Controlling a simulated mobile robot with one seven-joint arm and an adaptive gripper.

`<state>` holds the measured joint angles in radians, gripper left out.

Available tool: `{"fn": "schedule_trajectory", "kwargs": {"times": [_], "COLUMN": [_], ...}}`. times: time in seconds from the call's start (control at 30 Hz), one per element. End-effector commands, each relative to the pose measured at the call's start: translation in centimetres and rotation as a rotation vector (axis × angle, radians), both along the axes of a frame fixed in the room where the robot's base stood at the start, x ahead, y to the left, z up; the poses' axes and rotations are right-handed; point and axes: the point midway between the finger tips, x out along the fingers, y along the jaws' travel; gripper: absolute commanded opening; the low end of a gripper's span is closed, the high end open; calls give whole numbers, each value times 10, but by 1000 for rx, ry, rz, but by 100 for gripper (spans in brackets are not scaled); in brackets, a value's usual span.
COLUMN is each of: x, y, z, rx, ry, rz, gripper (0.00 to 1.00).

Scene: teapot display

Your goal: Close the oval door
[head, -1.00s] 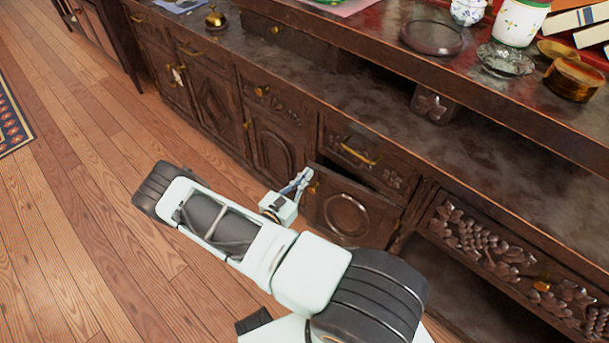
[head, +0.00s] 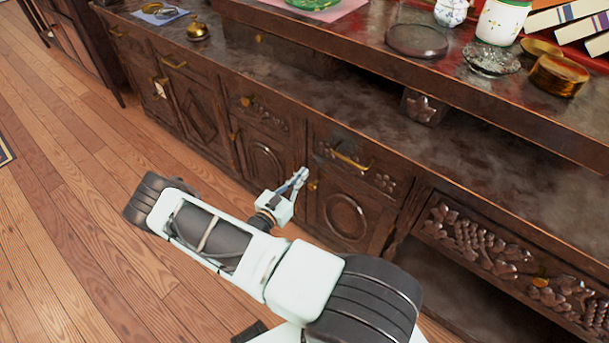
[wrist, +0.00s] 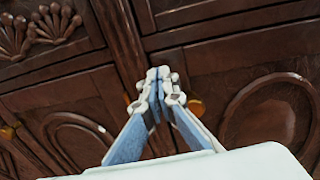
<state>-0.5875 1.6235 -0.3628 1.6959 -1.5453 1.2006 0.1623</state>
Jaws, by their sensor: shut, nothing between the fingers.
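The oval door (head: 345,215) is a dark carved wooden cabinet door with a raised oval and a brass knob (head: 312,185) at its left edge. It looks flush with the cabinet front, with no dark gap along its top. In the wrist view, the oval door (wrist: 265,120) is on the right, with its knob (wrist: 196,106) partly behind a finger. My gripper (head: 301,175) is shut and empty at the door's left edge, close to the knob. The wrist view shows the fingertips (wrist: 159,76) together in front of the seam; I cannot tell whether they touch the wood.
A similar oval-panelled door (head: 264,160) is to the left, flush. A drawer with a brass handle (head: 350,160) is above the oval door. An open shelf bay and carved drawer (head: 490,250) are to the right. Wooden floor (head: 70,220) is clear at the left.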

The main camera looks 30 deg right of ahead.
Motion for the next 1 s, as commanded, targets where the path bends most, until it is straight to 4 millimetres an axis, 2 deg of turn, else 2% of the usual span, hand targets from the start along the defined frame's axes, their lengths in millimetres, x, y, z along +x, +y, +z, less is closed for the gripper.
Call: {"fn": "schedule_trajectory", "kwargs": {"times": [0.1,0.3,0.5,0.67,0.87,1.0], "x": [-4,-24,-37,-42,-43,-38], "y": [19,63,92,102,103,103], "z": [0,0,-1,-1,-2,7], "rx": [3,3,2,2,2,15], "ry": [2,4,4,4,4,0], "rz": [1,1,-1,-2,-3,-30], "gripper": [0,0,0,0,0,0]}}
